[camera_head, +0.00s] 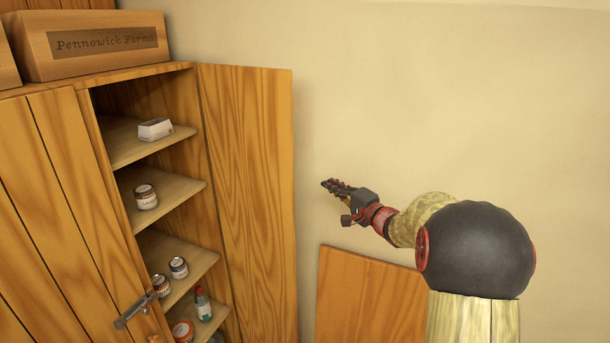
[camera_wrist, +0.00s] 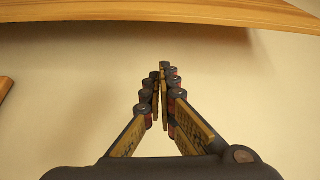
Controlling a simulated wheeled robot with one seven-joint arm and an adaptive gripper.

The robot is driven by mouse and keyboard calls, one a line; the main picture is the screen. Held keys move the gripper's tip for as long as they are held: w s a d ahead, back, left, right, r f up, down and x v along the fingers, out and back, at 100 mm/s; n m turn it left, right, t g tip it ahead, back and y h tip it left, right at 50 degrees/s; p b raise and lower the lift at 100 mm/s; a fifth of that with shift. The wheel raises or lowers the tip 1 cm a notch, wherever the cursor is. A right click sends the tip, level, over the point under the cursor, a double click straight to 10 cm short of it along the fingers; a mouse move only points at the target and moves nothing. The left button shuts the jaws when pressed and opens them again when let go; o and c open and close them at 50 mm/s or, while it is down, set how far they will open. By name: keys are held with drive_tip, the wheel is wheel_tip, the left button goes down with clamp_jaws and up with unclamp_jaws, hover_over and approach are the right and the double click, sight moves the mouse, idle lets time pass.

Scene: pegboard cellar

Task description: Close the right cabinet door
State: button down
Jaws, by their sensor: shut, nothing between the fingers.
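The right cabinet door (camera_head: 248,170) is a tall wooden panel standing wide open on the right side of the cabinet (camera_head: 140,75). The left cabinet door (camera_head: 62,200) is shut, with a metal handle (camera_head: 135,311) near its right edge. My gripper (camera_head: 328,185) is to the right of the open door, in front of the wall, apart from the door in the picture. Its fingers are shut and empty, also in the wrist view (camera_wrist: 163,75). A wooden edge (camera_wrist: 180,15) crosses the top of the wrist view; I cannot tell for certain whether it is the door.
The cabinet shelves hold a white box (camera_head: 155,129), a jar (camera_head: 145,196), several cans and a bottle (camera_head: 203,304). A wooden crate (camera_head: 95,46) stands on top. A wooden panel (camera_head: 370,298) is low beside my arm. The beige wall (camera_head: 450,90) is bare.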

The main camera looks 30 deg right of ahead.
drive_tip(key=w+a+p, duration=0.1)
drive_tip(key=w+a, duration=0.3)
drive_tip(key=w, duration=0.4)
drive_tip(key=shift+w+a+m+p, duration=0.2)
drive_tip(key=shift+a+m+p, duration=0.15)
drive_tip(key=shift+a+m, duration=0.05)
drive_tip(key=shift+a, duration=0.15)
idle(0.4)
